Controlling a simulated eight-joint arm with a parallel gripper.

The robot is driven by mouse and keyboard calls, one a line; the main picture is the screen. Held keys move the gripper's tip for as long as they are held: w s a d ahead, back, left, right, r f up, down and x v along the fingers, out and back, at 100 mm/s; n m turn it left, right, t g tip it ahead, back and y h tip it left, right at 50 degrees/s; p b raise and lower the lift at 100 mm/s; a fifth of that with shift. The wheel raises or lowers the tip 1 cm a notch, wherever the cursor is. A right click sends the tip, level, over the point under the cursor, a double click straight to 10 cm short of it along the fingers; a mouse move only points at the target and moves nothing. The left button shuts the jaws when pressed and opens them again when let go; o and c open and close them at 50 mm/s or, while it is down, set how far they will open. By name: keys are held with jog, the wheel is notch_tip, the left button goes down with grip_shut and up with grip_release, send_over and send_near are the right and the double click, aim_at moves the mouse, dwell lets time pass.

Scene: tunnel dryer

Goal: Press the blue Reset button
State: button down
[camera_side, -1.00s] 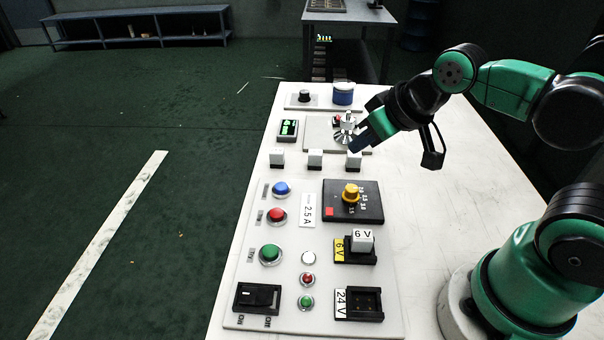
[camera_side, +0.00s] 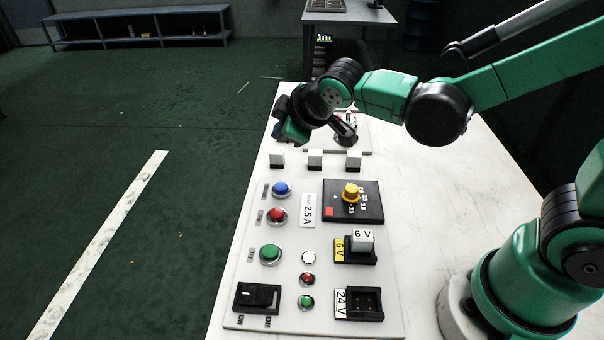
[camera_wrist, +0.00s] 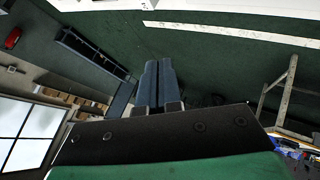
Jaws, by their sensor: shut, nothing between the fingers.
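The blue button (camera_side: 281,188) sits in a metal ring at the left of the white panel, with a small label beside it that is too small to read. A red button (camera_side: 277,215) and a green button (camera_side: 270,253) stand below it in the same column. My gripper (camera_side: 290,138) is above the far left part of the panel, beyond the blue button and apart from it. In the wrist view its two fingers (camera_wrist: 157,84) are together with nothing between them. The blue button does not show in the wrist view.
Three white cubes (camera_side: 315,158) stand in a row between my gripper and the blue button. A yellow knob (camera_side: 351,192) on a black plate is to the right. Below are 6 V and 24 V sockets (camera_side: 365,303) and a black rocker switch (camera_side: 257,297).

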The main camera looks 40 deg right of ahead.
aim_at(285, 188)
jog(key=shift+f, duration=0.15)
jog(key=shift+f, duration=4.3)
jog(key=shift+f, duration=0.4)
jog(key=shift+r, duration=0.1)
jog(key=shift+r, duration=0.35)
